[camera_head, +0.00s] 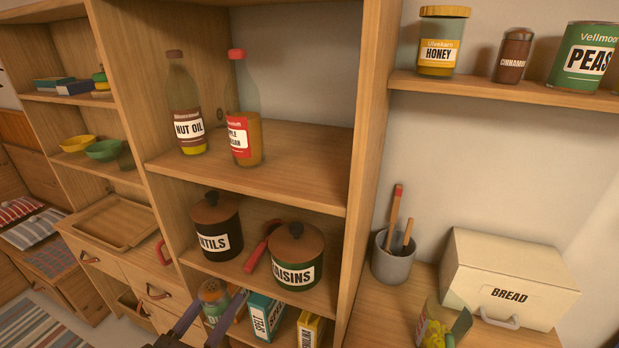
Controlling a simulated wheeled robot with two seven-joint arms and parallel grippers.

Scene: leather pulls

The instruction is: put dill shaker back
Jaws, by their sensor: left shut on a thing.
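The dill shaker (212,300) is a small jar with a brown perforated cap and a green label, partly readable, low in the head view. My left gripper (212,318) comes up from the bottom edge and is shut on the shaker, with a dark finger on either side of it. The shaker is roughly upright, in front of the lower shelves and left of a green-and-white box (263,316). The fingers hide its lower part. My right gripper is not in view.
Lentils (216,228) and raisins (296,258) canisters stand on the shelf above, with a red-handled item between them. Oil and vinegar bottles stand higher. A yellow box (310,330) is lower right. The right wall shelf (500,90) holds honey, cinnamon and peas; a bread box (508,278) stands below.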

